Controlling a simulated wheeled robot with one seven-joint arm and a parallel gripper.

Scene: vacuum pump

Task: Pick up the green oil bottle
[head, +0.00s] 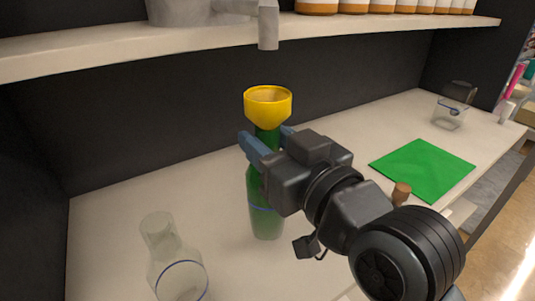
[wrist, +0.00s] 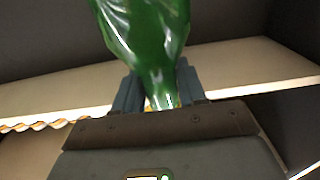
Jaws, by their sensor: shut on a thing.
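The green bottle (head: 266,205) is upright over the white counter at the middle of the head view. A yellow funnel (head: 267,108) sits in its top. My gripper (head: 264,142) comes from the right and is shut around the bottle's neck, just below the funnel. In the wrist view the bottle (wrist: 150,35) runs between the two blue-grey fingers of my gripper (wrist: 158,90), with a bit of yellow showing near the palm. I cannot tell whether the bottle's base touches the counter.
A clear glass flask (head: 163,245) stands on the counter (head: 110,215) at the lower left. A green mat (head: 423,170) lies to the right, with a small clear container (head: 449,113) beyond it. A shelf (head: 100,58) with white-and-orange jars (head: 353,6) runs above.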

